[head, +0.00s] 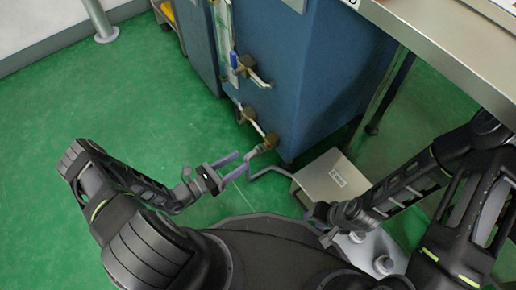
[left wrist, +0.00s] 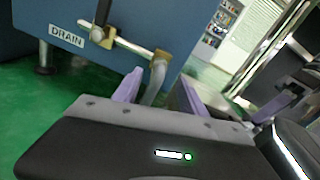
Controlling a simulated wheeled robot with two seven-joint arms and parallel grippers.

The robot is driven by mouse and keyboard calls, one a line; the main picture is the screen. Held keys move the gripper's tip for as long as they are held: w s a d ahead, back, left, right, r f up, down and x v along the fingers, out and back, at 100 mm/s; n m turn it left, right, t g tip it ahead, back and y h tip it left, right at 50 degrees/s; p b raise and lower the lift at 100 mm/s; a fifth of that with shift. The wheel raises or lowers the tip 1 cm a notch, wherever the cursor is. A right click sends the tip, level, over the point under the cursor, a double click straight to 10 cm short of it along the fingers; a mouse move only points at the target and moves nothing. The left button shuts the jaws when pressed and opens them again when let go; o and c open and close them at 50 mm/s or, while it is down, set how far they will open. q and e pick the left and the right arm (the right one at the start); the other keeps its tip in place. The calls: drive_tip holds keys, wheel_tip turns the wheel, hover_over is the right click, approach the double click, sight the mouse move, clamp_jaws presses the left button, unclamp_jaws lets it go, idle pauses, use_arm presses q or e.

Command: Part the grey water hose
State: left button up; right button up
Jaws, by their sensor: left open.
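The grey water hose (head: 270,170) runs from a brass fitting (head: 269,142) low on the blue cabinet down towards a pale box on the floor. In the left wrist view the hose (left wrist: 153,86) hangs below the brass fitting (left wrist: 160,58) and shows between my finger tips. My left gripper (head: 244,163) is open, its purple fingers pointing at the hose's upper bend; I cannot tell whether they reach around it. It also shows in the left wrist view (left wrist: 160,78). My right gripper (head: 322,222) is low beside the pale box, its fingers hard to make out.
The blue cabinet (head: 290,75) carries a drain pipe with a valve (head: 240,105) and a blue-handled valve above. A DRAIN label (left wrist: 66,36) is on it. The pale box (head: 333,180) stands on the floor. A steel table (head: 450,45) overhangs at right. Green floor is clear at left.

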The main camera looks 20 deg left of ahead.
sight(256, 151)
use_arm(q)
drive_tip(key=x, duration=0.7)
drive_tip(key=shift+w+d+b, duration=0.25)
drive_tip(key=shift+w+b, duration=0.05)
drive_tip(key=shift+b, duration=0.05)
clamp_jaws()
idle(1.2)
